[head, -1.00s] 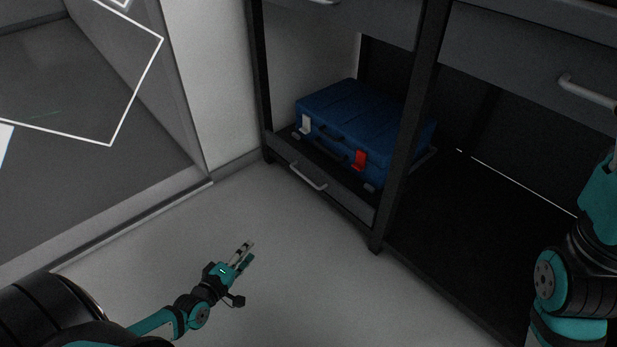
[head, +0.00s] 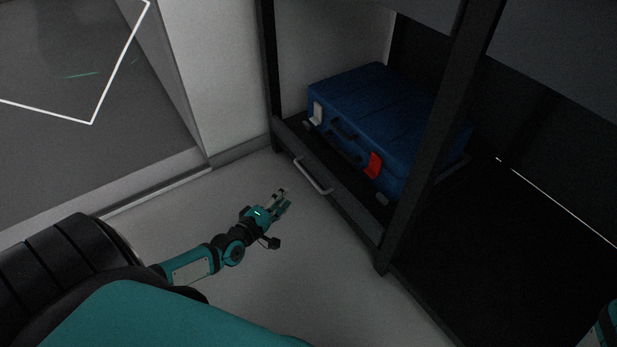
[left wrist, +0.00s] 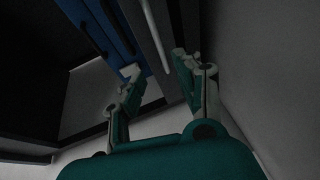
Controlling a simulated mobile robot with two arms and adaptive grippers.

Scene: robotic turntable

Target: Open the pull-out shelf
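The pull-out shelf (head: 346,211) is the low dark drawer at the bottom of the cabinet, and it looks pushed in. Its light bar handle (head: 312,177) is on the front face; the handle (left wrist: 156,36) also shows in the left wrist view. A blue suitcase (head: 370,105) with a white tag and a red tag lies on the shelf. My left gripper (head: 284,198) is open and empty, to the left of the handle and apart from it. In the left wrist view its spread fingers (left wrist: 156,66) point towards the shelf front. My right gripper is out of view.
A dark cabinet post (head: 436,140) stands right of the suitcase, with a dark open bay beyond it. A pale wall (head: 220,80) and glass panel are at the left. The grey floor (head: 330,275) before the shelf is clear.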

